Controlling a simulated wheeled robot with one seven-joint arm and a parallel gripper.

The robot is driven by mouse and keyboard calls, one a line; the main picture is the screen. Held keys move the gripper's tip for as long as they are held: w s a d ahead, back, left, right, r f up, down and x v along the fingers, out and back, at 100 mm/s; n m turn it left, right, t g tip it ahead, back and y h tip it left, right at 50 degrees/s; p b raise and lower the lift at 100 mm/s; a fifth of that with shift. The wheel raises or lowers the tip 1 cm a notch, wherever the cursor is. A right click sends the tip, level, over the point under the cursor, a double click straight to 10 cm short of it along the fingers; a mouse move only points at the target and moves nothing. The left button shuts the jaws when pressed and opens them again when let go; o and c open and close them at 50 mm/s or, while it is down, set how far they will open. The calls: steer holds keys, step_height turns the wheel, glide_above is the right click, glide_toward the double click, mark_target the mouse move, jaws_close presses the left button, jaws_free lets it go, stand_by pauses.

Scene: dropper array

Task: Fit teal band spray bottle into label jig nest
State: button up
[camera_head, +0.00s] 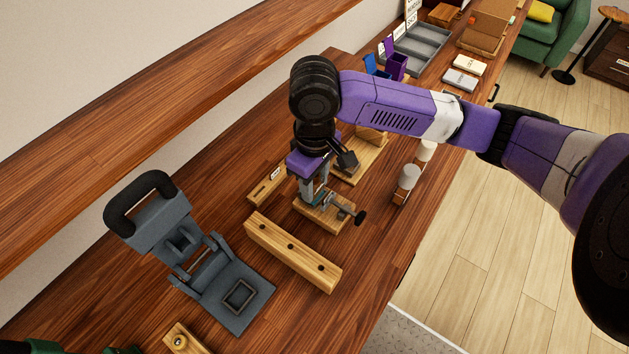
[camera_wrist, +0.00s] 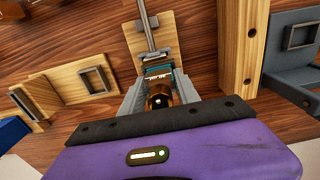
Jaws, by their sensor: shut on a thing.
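My gripper (camera_head: 314,195) points down over a small wooden jig base (camera_head: 337,222) with a metal screw clamp and black knob. In the wrist view my gripper (camera_wrist: 159,88) is shut on an amber bottle (camera_wrist: 158,101) with a teal band (camera_wrist: 157,71). The bottle is held between the two grey fingers, and its cap end faces the camera. The jig board (camera_wrist: 158,25) and its metal rod lie just beyond the bottle. The bottle's lower end is hidden, so I cannot tell whether it is seated in the nest or above it.
A grey press with a black handle (camera_head: 190,240) stands at left. Two white-and-brown containers (camera_head: 407,178) stand near the right table edge. Wooden fixtures (camera_head: 365,160) stand behind my gripper.

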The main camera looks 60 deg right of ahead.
steer(key=o, duration=1.3)
steer(key=shift+o, duration=0.2)
step_height(320, 180, up, 8)
steer(key=shift+f, duration=0.1)
